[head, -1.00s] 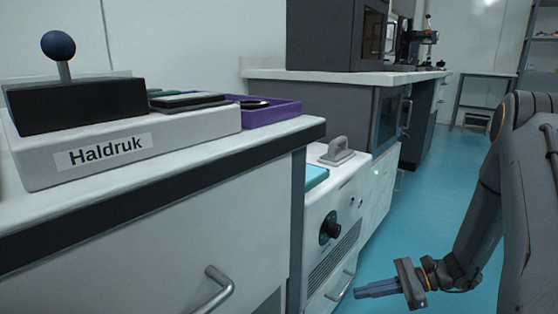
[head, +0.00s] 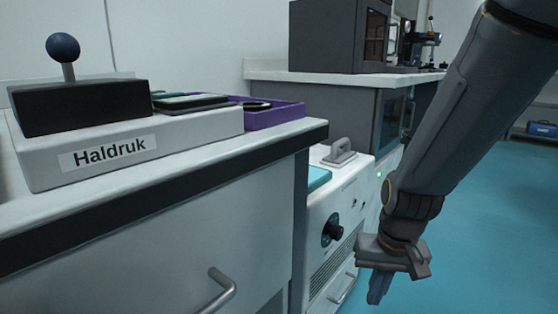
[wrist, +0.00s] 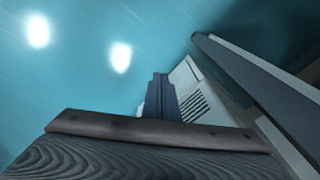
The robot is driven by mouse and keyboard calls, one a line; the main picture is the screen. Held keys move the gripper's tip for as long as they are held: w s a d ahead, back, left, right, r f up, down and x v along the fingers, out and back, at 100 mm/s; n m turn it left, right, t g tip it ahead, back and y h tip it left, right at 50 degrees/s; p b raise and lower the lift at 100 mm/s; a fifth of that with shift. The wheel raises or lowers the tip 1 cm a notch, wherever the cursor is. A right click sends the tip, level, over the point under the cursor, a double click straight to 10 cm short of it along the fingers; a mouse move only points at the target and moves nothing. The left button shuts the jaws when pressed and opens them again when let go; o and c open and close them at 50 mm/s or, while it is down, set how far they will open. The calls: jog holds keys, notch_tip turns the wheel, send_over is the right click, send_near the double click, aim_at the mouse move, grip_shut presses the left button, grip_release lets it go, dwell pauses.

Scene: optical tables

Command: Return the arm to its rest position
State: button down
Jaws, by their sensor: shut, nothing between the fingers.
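My gripper (head: 378,289) hangs at the lower right of the head view, pointing down, with its fingers together and nothing between them. It is over the blue floor, to the right of the white cabinet unit with the black knob (head: 331,231). My arm comes down to it from the upper right corner. In the wrist view, the shut fingers (wrist: 160,97) show in the middle, with the floor and part of a vented white unit behind them.
A bench (head: 150,200) fills the left, bearing a "Haldruk" box (head: 108,152) with a ball-topped lever (head: 65,60) and a purple tray (head: 275,117). A drawer handle (head: 220,292) sticks out. Another bench (head: 350,77) stands behind. Blue floor (head: 480,230) is open at right.

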jog(key=s+a+r+n+g+y+p, duration=0.1)
jog(key=s+a+r+n+p, duration=0.25)
jog(key=s+a+r, duration=0.65)
jog(key=s+a+r+n+p, duration=0.3)
jog(key=s+a+r+n, duration=0.25)
jog(key=s+a, duration=0.4)
jog(key=d+r+m+p, duration=0.2)
jog(key=d+r+p, duration=0.4)
jog(key=r+p, duration=0.3)
jog(key=w+d+r+m+h+p, duration=0.1)
jog(key=d+r+m+p, duration=0.1)
jog(key=d+r+p, duration=0.4)
jog(key=d+r+m+p, duration=0.3)
jog(key=d+r+p, duration=0.3)
jog(key=r+p, duration=0.7)
jog(key=shift+w+d+r+p, duration=0.3)
jog(key=shift+r+p, duration=0.1)
jog(key=shift+p, duration=3.85)
